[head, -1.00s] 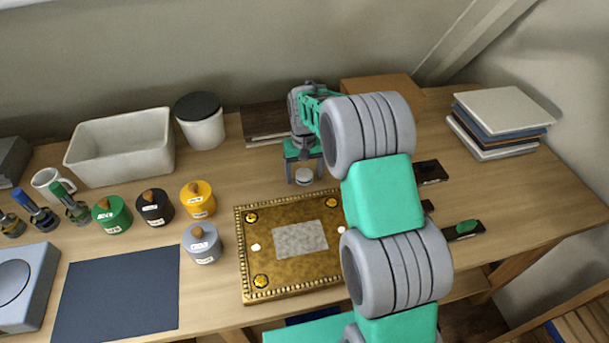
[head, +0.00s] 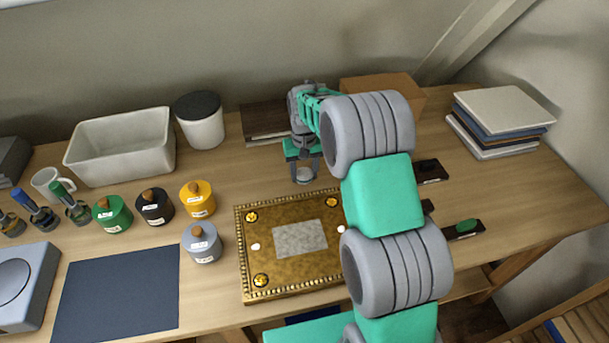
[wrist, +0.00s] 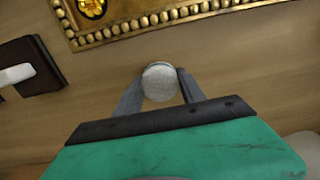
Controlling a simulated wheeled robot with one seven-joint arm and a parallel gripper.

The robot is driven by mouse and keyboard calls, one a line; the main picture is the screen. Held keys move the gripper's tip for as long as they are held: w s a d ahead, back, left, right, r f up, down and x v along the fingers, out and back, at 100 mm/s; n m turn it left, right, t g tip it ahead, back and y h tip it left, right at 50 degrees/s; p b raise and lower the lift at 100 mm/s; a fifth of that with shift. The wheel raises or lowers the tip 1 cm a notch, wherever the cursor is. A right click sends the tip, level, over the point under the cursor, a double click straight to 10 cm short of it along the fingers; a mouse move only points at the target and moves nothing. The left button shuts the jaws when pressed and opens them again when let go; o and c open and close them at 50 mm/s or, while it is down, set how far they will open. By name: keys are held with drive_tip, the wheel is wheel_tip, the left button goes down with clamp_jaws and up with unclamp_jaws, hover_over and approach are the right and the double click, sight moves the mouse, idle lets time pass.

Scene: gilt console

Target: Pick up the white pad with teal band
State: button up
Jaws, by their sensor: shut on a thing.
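The white pad (head: 304,175) is a small round piece behind the gilt panel in the head view. It also shows in the wrist view (wrist: 160,82), as a pale disc between the two fingers. My gripper (head: 306,173) points down at the table with its fingers shut on the pad's sides; in the wrist view my gripper (wrist: 159,88) has one finger at each side of it. I cannot clearly make out the teal band. The pad appears at or very near the tabletop.
The gilt panel (head: 252,288) lies just in front of the pad. Dark blocks, one with a green pad (head: 467,226), lie to the right. A white lidded tub (head: 202,130), a bin (head: 120,150) and several coloured pots stand left. A cardboard box (head: 385,85) stands behind my arm.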

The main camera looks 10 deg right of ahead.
sight(304, 173)
drive_tip(key=shift+r, duration=0.15)
drive_tip(key=shift+r, duration=0.3)
drive_tip(key=r, duration=0.1)
drive_tip(key=r+b, duration=0.1)
drive_tip(key=shift+s+r, duration=0.2)
drive_tip(key=shift+r, duration=0.2)
drive_tip(key=s+a+r+b, duration=0.2)
drive_tip(key=s+r+b, duration=0.1)
drive_tip(key=s+r, duration=0.6)
drive_tip(key=s, duration=0.4)
drive_tip(key=shift+s+r, duration=0.15)
drive_tip(key=shift+s, duration=0.1)
drive_tip(key=shift+a, duration=0.1)
drive_tip(key=o, duration=0.7)
drive_tip(key=c, duration=0.6)
